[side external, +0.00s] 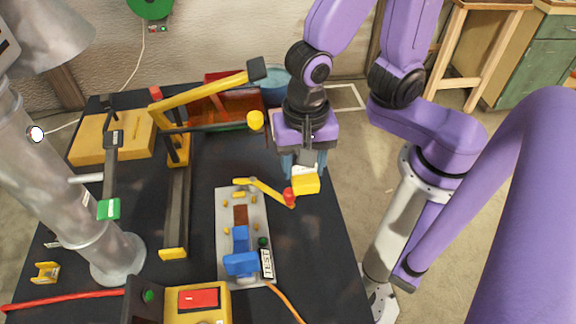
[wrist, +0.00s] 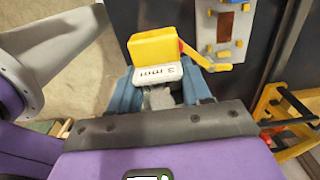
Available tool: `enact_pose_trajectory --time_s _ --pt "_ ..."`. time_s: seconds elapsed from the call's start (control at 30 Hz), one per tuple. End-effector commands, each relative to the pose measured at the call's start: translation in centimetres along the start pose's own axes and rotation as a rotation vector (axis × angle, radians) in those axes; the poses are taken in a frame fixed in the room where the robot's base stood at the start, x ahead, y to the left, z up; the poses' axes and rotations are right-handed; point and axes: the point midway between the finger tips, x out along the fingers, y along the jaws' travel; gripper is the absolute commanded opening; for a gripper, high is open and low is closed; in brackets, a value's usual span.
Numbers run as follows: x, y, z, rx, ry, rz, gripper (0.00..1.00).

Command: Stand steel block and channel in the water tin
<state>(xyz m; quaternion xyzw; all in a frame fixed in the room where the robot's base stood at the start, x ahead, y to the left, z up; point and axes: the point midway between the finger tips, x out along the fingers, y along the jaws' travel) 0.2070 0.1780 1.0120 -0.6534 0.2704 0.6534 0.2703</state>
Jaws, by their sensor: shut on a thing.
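My gripper (side external: 303,172) points down over the right part of the black bench. Its blue fingers are shut on a yellow piece (side external: 306,184) with a white face. In the wrist view this yellow piece (wrist: 152,47) carries a white "3 mm" label, and a grey part shows between the fingers (wrist: 172,95). It is held close to a red-tipped yellow lever (side external: 266,190); I cannot tell whether they touch. A round blue tub (side external: 273,84), perhaps the water tin, stands at the back, partly behind my gripper. I cannot make out the steel block or channel for sure.
A grey plate (side external: 227,267) with blue clamp parts and a "TEST" tag lies below my gripper. A yellow-armed device (side external: 205,88) rises left of it, before a red bin (side external: 217,104). A small yellow U-shaped piece (side external: 46,272) lies at front left. The bench's right strip is bare.

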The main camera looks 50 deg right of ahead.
Motion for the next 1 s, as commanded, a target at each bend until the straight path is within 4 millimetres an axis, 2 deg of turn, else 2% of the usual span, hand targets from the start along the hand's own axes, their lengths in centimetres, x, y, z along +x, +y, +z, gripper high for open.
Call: enact_pose_trajectory --time_s 0.37,0.8,1.0 --pt "-1.2 1.1 0.1 0.001 -0.002 -0.005 0.00" --pt "-8.8 1.1 0.2 0.000 -0.003 -0.007 0.00" --pt "-10.9 1.1 0.1 0.000 -0.002 -0.004 0.00"
